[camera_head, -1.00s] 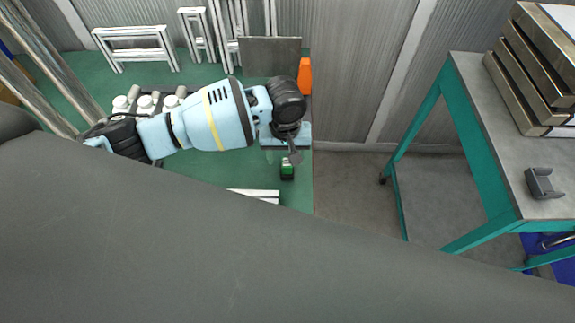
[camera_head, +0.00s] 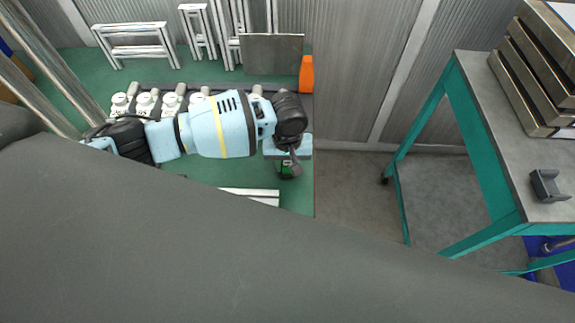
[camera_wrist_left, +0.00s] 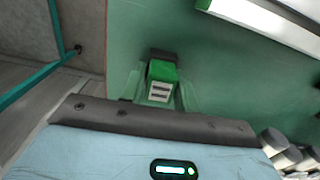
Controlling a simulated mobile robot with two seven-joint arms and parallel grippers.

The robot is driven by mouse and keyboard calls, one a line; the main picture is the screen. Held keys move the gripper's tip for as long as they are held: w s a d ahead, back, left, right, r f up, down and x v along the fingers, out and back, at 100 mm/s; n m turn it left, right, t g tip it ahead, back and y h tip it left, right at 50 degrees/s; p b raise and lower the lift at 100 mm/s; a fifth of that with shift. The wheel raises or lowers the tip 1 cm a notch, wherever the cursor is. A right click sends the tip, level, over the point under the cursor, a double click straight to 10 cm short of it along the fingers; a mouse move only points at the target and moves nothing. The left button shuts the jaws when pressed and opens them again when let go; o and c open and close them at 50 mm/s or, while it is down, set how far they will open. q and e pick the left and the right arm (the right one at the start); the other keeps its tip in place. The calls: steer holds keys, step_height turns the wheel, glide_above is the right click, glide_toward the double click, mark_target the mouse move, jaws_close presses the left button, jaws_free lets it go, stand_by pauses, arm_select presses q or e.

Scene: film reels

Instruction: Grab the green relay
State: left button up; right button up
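The green relay (camera_wrist_left: 162,75) is a small block with a green body, a dark end and a pale slotted face. In the left wrist view it lies on the green surface just ahead of my left gripper (camera_wrist_left: 161,88). Faint pale finger shapes stand on both sides of it, apart from each other, so the gripper looks open. In the head view the relay (camera_head: 286,171) is partly hidden under my left gripper (camera_head: 292,167), which points down over it. I cannot tell whether the fingers touch it. My right gripper is not in view.
A white bar (camera_head: 250,195) lies near the relay on the green surface (camera_head: 215,174). White knobbed parts (camera_head: 145,103) line the back. An orange piece (camera_head: 306,75) and a grey panel (camera_head: 271,55) stand behind. A teal-legged table (camera_head: 480,140) is at right.

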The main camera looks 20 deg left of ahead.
mark_target(288, 162)
arm_select(q)
steer(key=c, duration=0.5)
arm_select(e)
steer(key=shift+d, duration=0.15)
arm_select(q)
steer(key=shift+o, duration=0.2)
